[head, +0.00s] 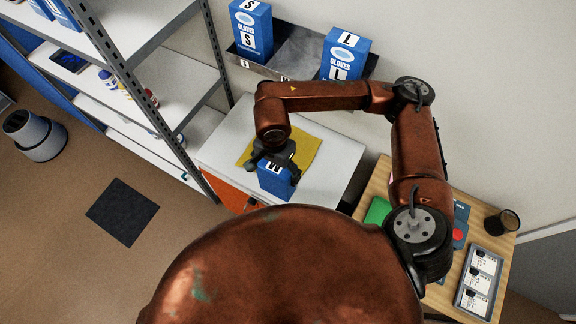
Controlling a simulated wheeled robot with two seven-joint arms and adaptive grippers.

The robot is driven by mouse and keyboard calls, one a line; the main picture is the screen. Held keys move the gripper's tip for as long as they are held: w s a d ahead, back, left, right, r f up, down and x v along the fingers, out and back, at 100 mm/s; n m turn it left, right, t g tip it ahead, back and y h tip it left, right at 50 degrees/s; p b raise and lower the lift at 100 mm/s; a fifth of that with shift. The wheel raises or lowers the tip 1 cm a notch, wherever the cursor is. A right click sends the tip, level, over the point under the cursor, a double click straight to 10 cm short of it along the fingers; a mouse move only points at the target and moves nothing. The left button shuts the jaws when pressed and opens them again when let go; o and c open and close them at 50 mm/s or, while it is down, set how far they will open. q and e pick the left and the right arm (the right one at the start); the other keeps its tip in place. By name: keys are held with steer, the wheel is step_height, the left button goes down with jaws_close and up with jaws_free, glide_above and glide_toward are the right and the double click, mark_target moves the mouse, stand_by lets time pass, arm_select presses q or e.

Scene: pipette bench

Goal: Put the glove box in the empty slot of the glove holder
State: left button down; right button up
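A blue glove box marked M (277,184) stands on the white table, partly hidden from above by my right gripper (274,164). The gripper's fingers are spread at the box's top; whether they press on its sides I cannot tell. The grey glove holder (262,69) is on the wall behind. A blue box marked S (250,32) is in its left slot and a blue box marked L (344,55) in its right slot. The middle slot (296,50) between them is empty. My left gripper is not in view.
A yellow cloth (308,146) lies on the white table (335,160) by the M box. A metal shelf rack (125,75) stands close on the left. A wooden table (372,190) with a black cup (501,222) and a grey tray (480,280) is on the right.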

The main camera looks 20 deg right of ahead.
steer(key=shift+a+r, duration=0.2)
steer(key=shift+a, duration=0.15)
steer(key=w+d+f+n+b, duration=0.3)
steer(key=w+d+n, duration=0.1)
steer(key=d+n, duration=0.6)
steer(key=shift+w+d+b, duration=0.35)
steer(key=shift+w+d, duration=0.05)
steer(key=shift+d, duration=0.2)
